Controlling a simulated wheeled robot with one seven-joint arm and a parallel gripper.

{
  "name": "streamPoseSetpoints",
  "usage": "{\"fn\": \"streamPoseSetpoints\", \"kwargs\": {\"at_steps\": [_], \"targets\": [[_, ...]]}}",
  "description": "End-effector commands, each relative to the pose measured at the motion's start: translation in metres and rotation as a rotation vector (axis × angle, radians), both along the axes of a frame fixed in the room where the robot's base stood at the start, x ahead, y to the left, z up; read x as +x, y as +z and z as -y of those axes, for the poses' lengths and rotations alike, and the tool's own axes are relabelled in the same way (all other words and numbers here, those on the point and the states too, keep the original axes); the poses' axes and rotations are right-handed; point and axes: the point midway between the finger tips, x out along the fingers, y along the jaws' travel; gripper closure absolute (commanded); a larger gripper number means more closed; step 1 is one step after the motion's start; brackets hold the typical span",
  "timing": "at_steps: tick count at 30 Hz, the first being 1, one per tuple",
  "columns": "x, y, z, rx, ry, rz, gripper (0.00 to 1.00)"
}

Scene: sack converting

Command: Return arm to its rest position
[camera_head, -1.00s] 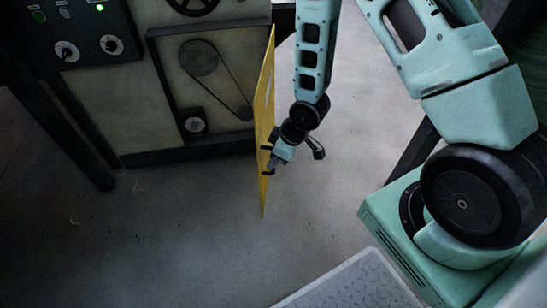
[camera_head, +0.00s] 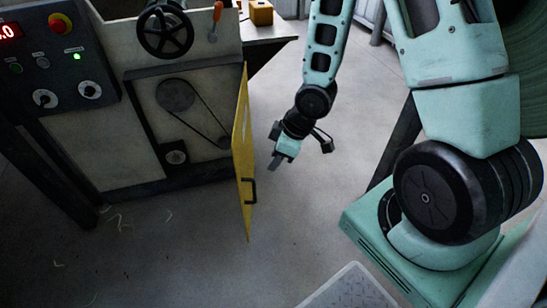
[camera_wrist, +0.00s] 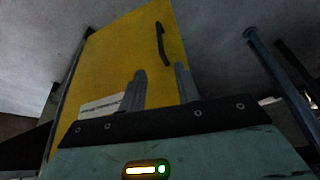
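My gripper (camera_head: 274,161) hangs to the right of the open yellow door (camera_head: 243,145), with a visible gap between them in the head view. In the wrist view my gripper (camera_wrist: 161,78) shows two grey fingers apart with nothing between them, so it is open and empty. The yellow door (camera_wrist: 112,65) fills the view ahead of it. The door's black handle (camera_head: 251,190) is free, and the handle also shows in the wrist view (camera_wrist: 162,44). My arm reaches down from the upper right.
The machine (camera_head: 120,150) stands at left with a control panel (camera_head: 55,60), a black handwheel (camera_head: 164,32) and an exposed belt drive. The grey floor (camera_head: 180,250) is clear apart from a few scraps. A yellow box (camera_head: 261,12) sits on a table behind.

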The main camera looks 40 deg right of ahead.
Motion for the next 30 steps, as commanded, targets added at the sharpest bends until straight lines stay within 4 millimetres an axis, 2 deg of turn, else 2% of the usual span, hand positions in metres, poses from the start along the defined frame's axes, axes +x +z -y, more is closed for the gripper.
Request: {"fn": "streamPoseSetpoints", "kwargs": {"at_steps": [13,17,20,23,26,30], "targets": [[0.0,-0.001,0.0,0.0,0.001,0.0,0.68],[0.002,0.011,-0.009,-0.028,0.0,-0.006,0.68],[0.0,0.033,-0.026,-0.078,-0.011,-0.021,0.68],[-0.011,0.063,-0.052,-0.132,-0.034,-0.053,0.68],[-0.033,0.094,-0.08,-0.169,-0.061,-0.093,0.68],[-0.074,0.129,-0.113,-0.194,-0.087,-0.153,0.68]]}}
